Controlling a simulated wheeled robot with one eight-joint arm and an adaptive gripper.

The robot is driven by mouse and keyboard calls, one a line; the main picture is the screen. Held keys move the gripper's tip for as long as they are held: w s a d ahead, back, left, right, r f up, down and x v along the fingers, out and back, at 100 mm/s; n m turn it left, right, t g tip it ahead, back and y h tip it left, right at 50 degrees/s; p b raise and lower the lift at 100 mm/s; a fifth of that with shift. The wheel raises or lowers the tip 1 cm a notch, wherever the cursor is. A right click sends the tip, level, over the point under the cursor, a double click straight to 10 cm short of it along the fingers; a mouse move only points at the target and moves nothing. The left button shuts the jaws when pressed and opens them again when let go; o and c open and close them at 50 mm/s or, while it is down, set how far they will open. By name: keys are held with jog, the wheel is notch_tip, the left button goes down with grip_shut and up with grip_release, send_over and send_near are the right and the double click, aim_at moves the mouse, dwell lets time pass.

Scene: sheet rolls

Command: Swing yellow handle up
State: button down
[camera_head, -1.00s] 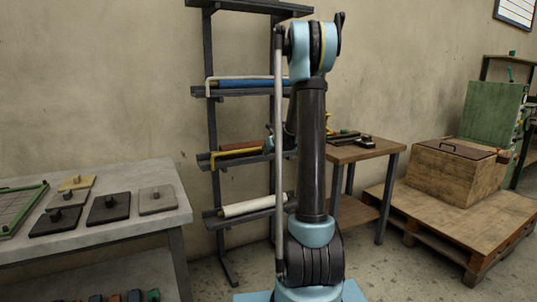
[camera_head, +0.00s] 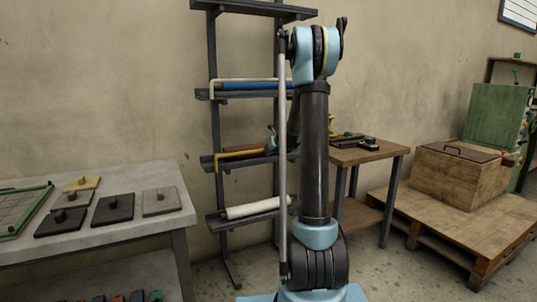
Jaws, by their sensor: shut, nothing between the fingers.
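The yellow handle (camera_head: 238,154) is a thin bent bar on the middle tier of the dark rack (camera_head: 216,125). It lies nearly level along the tier's front, with its left end turned down. A brown roll (camera_head: 243,149) lies just behind it. My gripper (camera_head: 270,144) is small in the picture, at the right end of the yellow handle, and partly hidden by my own arm. It looks shut and holds nothing. I cannot tell whether it touches the handle.
The upper tier holds a blue roll (camera_head: 250,86) with a pale bar; the lower tier holds a white roll (camera_head: 250,208). A grey table (camera_head: 120,226) with dark plates stands left. A brown table (camera_head: 372,155) and a pallet with a wooden box (camera_head: 455,180) stand right.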

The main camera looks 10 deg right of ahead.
jog(key=s+f+v, duration=0.1)
jog(key=v, duration=1.3)
jog(key=s+a+f+n+g, duration=0.25)
jog(key=s+n, duration=0.55)
jog(key=s, duration=0.4)
jog(key=s+a+f+n+g, duration=0.2)
jog(key=s+a+f+n, duration=0.1)
jog(key=s+n, duration=0.75)
jog(key=s+d+f+n+g+h, duration=0.1)
jog(key=s+f+n, duration=0.2)
jog(key=s, duration=0.5)
jog(key=s+f+n+g+h, duration=0.1)
jog(key=s+f+n, duration=0.3)
jog(key=s+n, duration=0.2)
jog(key=s+d+f+n+g+h, duration=0.1)
jog(key=s+f+n, duration=0.3)
jog(key=s, duration=0.6)
jog(key=shift+s+d+f+n+g, duration=0.2)
jog(key=shift+d+f+n+g, duration=0.1)
jog(key=shift+n+g, duration=0.2)
